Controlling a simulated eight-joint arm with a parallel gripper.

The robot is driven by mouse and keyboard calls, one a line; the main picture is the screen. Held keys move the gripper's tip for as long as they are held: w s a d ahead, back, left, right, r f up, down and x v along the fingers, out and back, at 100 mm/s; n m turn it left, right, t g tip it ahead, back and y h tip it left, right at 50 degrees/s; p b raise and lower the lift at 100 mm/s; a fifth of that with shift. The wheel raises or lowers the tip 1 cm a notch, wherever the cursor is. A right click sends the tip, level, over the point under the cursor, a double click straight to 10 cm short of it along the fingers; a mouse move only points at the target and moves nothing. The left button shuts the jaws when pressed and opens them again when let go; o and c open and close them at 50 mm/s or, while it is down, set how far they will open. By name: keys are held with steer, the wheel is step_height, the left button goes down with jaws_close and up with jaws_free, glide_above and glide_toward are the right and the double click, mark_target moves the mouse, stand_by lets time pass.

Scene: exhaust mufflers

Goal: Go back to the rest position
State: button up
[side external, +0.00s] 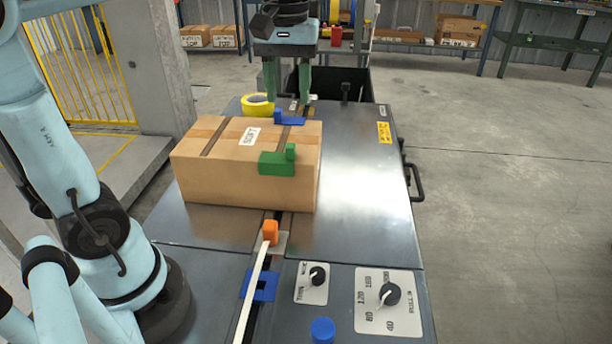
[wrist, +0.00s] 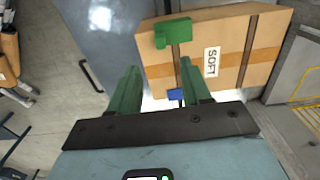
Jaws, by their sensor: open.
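My gripper (side external: 288,82) is at the back of the metal worktop in the side external view, above and behind the cardboard box. Its two green fingers point down and stand apart with nothing between them. The fingers (wrist: 158,82) also show open in the wrist view, with the box (wrist: 268,30) beyond them. The cardboard box (side external: 215,180), labelled "SOFT", rests on the worktop (side external: 365,200). A green block-shaped piece (side external: 275,163) sits at the box's near right edge. A blue piece (side external: 290,121) shows at its far edge.
A yellow tape roll (side external: 257,104) lies behind the box. An orange-tipped lever (side external: 270,232), a blue button (side external: 322,329) and a dial panel (side external: 389,300) are at the front. A dark bin (side external: 360,82) stands at the back. The worktop's right side is clear.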

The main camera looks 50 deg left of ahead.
mark_target(289, 147)
step_height(289, 147, down, 10)
steer(key=shift+f, duration=0.1)
steer(key=shift+s+d+r, duration=0.1)
steer(key=shift+s+r, duration=0.05)
steer(key=shift+r, duration=0.15)
steer(key=r, duration=0.7)
steer(key=shift+s+r, duration=0.2)
steer(key=shift+s, duration=0.1)
steer(key=s+a+r, duration=0.1)
steer(key=s+a, duration=0.2)
steer(key=s, duration=0.7)
steer(key=shift+r, duration=0.15)
steer(key=shift+o, duration=0.4)
stand_by(0.5)
